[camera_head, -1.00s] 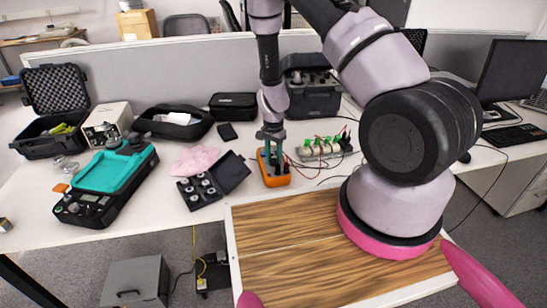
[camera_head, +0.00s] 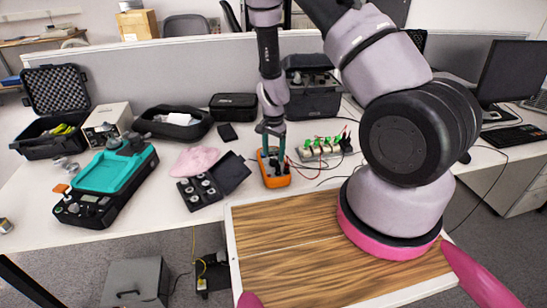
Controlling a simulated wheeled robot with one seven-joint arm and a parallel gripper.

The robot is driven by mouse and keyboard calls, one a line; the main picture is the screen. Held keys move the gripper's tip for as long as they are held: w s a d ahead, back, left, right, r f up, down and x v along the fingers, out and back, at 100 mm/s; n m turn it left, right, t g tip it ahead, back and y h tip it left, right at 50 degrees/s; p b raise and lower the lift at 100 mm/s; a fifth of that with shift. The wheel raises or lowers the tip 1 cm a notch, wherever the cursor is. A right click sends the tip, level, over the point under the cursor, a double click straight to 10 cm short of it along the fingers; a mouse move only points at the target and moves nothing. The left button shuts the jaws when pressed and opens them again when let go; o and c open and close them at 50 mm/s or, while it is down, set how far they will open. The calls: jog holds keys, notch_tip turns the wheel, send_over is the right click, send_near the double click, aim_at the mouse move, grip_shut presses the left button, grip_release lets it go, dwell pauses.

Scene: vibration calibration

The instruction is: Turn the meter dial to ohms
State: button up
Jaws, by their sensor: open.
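An orange meter (camera_head: 275,181) with a dark face lies on the white table, right of the open case of weights. My gripper (camera_head: 272,158) points down right over the meter, its two fingers at the meter's upper face. The fingers are apart and hold nothing that I can see. The dial is mostly hidden by the fingers and too small to read. Whether the fingertips touch the dial I cannot tell. Red and dark leads run from the meter to the right.
The open case with weights (camera_head: 202,190) stands close on the left, with a pink cloth behind it. A board with green-topped parts (camera_head: 321,148) is close on the right. A teal and black device (camera_head: 108,183) stands at the far left. A large black case (camera_head: 312,92) stands behind.

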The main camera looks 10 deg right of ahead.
aim_at(274, 159)
notch_tip(274, 159, up, 8)
jog(key=shift+r, duration=0.15)
dwell(0.3)
jog(key=f+n, duration=0.3)
jog(key=n, duration=0.3)
jog(key=f+n, duration=0.4)
jog(key=n, duration=0.2)
jog(key=f+n, duration=0.3)
jog(key=n, duration=0.3)
jog(key=shift+w+f, duration=0.25)
jog(key=shift+f, duration=0.15)
grip_shut()
